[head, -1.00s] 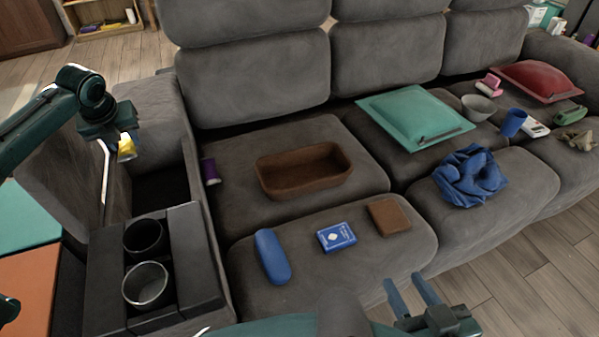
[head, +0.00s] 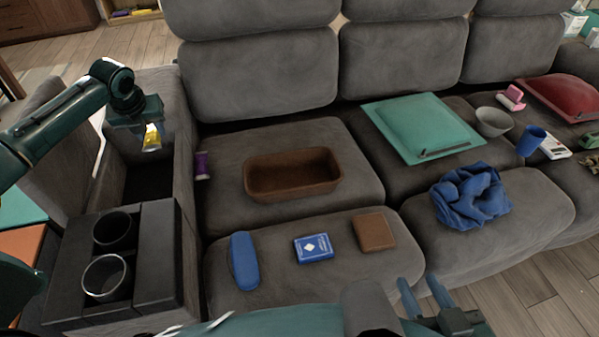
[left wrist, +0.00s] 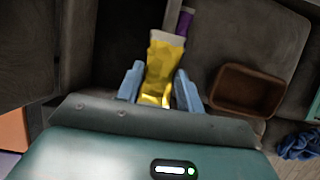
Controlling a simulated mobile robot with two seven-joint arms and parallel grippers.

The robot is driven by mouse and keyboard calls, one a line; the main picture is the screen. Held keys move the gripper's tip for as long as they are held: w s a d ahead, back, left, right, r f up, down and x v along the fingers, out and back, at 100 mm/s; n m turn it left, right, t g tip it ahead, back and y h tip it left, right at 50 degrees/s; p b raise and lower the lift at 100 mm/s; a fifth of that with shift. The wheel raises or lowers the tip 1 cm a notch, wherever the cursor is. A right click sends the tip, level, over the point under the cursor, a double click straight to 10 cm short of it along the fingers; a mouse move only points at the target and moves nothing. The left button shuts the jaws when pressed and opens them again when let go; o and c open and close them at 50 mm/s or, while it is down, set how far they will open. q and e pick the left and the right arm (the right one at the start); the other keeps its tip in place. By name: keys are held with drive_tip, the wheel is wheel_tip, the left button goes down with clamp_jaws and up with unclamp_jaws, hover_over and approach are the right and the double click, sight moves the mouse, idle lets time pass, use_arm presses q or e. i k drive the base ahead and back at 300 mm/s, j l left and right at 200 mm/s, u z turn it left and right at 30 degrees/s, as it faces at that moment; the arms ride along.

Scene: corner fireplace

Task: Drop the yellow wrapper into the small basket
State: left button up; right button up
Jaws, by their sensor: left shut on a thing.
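The yellow wrapper (head: 151,138) hangs from my left gripper (head: 150,128), which is above the open armrest compartment at the left. In the left wrist view the crumpled yellow wrapper (left wrist: 161,68) sits between the two blue fingers of my left gripper (left wrist: 158,88), which is shut on it. The small basket (head: 292,190), brown and shallow with an empty inside, rests on the left seat cushion, to the right of my left gripper. It also shows at the right in the left wrist view (left wrist: 222,100). My right gripper (head: 425,296) is low at the front, its blue fingers apart and empty.
A blue case (head: 244,261), card box (head: 314,248) and brown wallet (head: 374,232) lie in front of the basket. A blue cloth (head: 470,195) and green pillow (head: 422,126) are to the right. Cup holders (head: 106,278) stand below left.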

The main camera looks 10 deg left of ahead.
sight(290, 181)
drive_tip(key=i+l, duration=0.15)
drive_tip(key=l, duration=0.25)
drive_tip(key=i+l+u, duration=0.1)
drive_tip(key=l, duration=0.3)
drive_tip(key=i+l, duration=0.1)
drive_tip(key=l, duration=0.3)
drive_tip(key=i+l+u, duration=0.15)
drive_tip(key=l, duration=0.65)
drive_tip(key=i+u, duration=0.05)
